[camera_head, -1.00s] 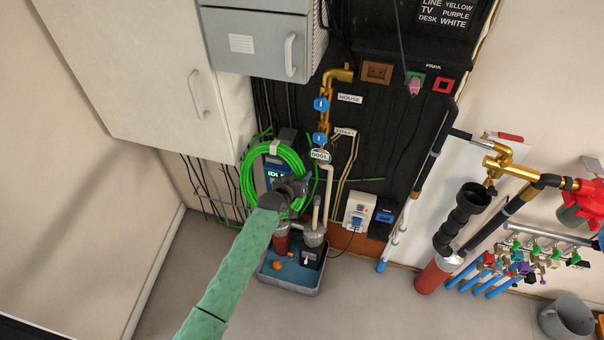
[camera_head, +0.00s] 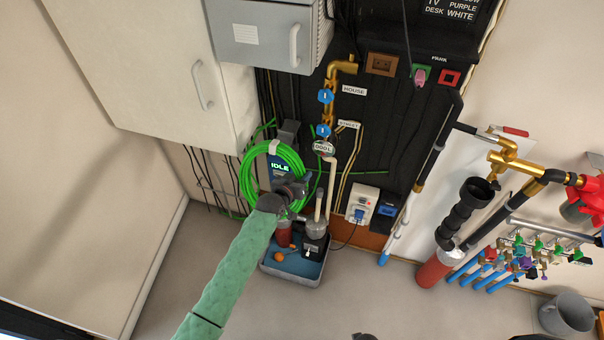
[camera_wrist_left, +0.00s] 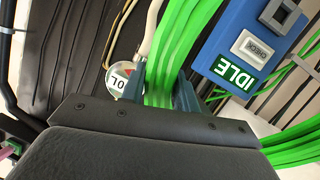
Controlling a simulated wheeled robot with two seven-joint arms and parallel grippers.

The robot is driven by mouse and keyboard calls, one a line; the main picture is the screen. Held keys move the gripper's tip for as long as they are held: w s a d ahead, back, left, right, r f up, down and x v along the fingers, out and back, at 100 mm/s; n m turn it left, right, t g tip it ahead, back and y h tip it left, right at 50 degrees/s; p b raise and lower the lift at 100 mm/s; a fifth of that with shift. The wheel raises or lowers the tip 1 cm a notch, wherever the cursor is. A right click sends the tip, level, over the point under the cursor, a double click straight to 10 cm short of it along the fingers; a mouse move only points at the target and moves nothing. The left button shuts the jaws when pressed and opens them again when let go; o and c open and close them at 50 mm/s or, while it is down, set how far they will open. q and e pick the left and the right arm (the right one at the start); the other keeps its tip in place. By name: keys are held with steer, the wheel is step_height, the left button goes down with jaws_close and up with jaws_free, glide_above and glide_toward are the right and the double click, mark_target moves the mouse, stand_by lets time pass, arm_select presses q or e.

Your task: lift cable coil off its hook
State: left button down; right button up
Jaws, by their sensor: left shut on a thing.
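The green cable coil (camera_head: 246,185) hangs as a ring in front of the wall, in the left middle of the head view. A pale tab (camera_head: 274,147) shows at its top; the hook itself is hard to make out. My left gripper (camera_head: 297,187) is at the coil's lower right side. In the left wrist view, a green bundle of the coil (camera_wrist_left: 172,50) passes between the two fingers of my left gripper (camera_wrist_left: 160,92), which is shut on it. My right gripper is not seen.
A blue box marked IDLE (camera_head: 279,167) sits behind the coil, close to my gripper, also in the left wrist view (camera_wrist_left: 250,47). A round gauge (camera_head: 324,148) and pipes stand just right. A grey tray (camera_head: 290,276) with pump parts lies below.

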arm_select(q)
steer(key=s+a, duration=0.2)
steer(key=s, duration=0.6)
steer(key=shift+s+a, duration=0.25)
steer(key=shift+a, duration=0.15)
stand_by(1.2)
stand_by(0.4)
